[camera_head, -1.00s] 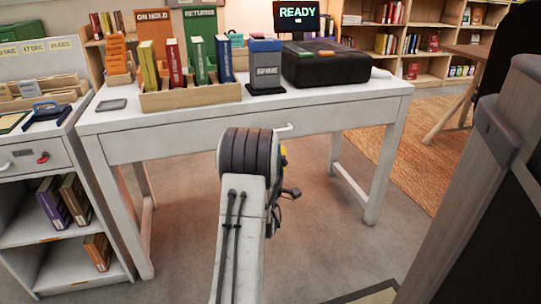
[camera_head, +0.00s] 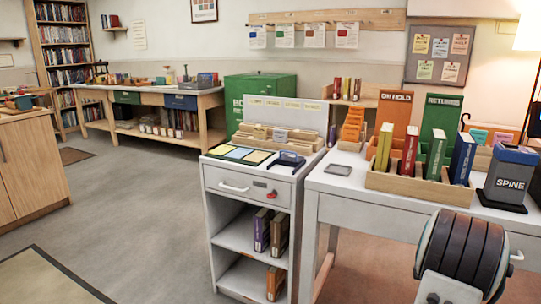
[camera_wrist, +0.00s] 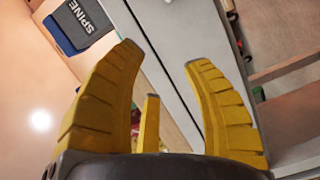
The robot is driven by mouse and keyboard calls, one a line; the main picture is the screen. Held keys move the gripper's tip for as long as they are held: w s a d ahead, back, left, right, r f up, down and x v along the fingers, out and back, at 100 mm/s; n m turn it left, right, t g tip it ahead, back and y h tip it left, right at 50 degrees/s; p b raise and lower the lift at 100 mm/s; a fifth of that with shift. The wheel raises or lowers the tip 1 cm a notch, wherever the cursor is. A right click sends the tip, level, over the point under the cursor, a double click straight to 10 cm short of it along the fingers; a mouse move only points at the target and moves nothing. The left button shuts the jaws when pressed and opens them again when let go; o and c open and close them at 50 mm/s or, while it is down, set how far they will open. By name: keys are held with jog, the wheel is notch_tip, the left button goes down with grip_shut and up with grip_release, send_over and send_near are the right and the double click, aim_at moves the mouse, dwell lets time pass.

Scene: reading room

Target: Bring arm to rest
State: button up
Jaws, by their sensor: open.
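My gripper (camera_wrist: 165,65) shows in the wrist view with its yellow ribbed fingers spread apart and nothing between them. The white desk (camera_wrist: 172,30) edge and the grey and blue SPINE holder (camera_wrist: 78,25) lie beyond the fingers there. In the head view, part of my arm stands at the lower right in front of the white desk (camera_head: 345,190). The gripper itself is hidden in that view.
A wooden rack (camera_head: 420,188) with several upright books and the SPINE holder (camera_head: 508,175) stand on the desk. A white cabinet (camera_head: 250,190) with a card tray adjoins it on the left. The grey floor (camera_head: 130,200) at left is open.

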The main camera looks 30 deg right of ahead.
jog(key=w+a+r+t+y+p, duration=0.2)
jog(key=w+a+r+y+p, duration=0.3)
jog(key=w+a+r+p, duration=0.55)
jog(key=w+a+r+y+p, duration=0.1)
jog(key=a+r+y+p, duration=0.3)
jog(key=a, duration=0.5)
jog(key=w+a+r+y+p, duration=0.1)
jog(key=w+a+r+p, duration=0.1)
jog(key=a+r+p, duration=0.5)
jog(key=s+a+r+m+g+y+p, duration=0.1)
jog(key=s+a+r+y+p, duration=0.15)
jog(key=a, duration=0.55)
jog(key=s+a+r+g+y+p, duration=0.1)
jog(key=s+a+r+y+p, duration=0.2)
jog(key=a, duration=0.5)
jog(key=s+a+r+g+p, duration=0.2)
jog(key=s+a+r+p, duration=0.1)
jog(key=s, duration=0.3)
jog(key=s+a+r+g+p, duration=0.1)
jog(key=s+a+r+p, duration=0.3)
jog(key=s+a+p, duration=0.1)
jog(key=shift+s+a+r+m+g+y, duration=0.25)
jog(key=shift+s+a+m+g+y, duration=0.15)
jog(key=shift+s, duration=0.45)
jog(key=shift+d, duration=0.1)
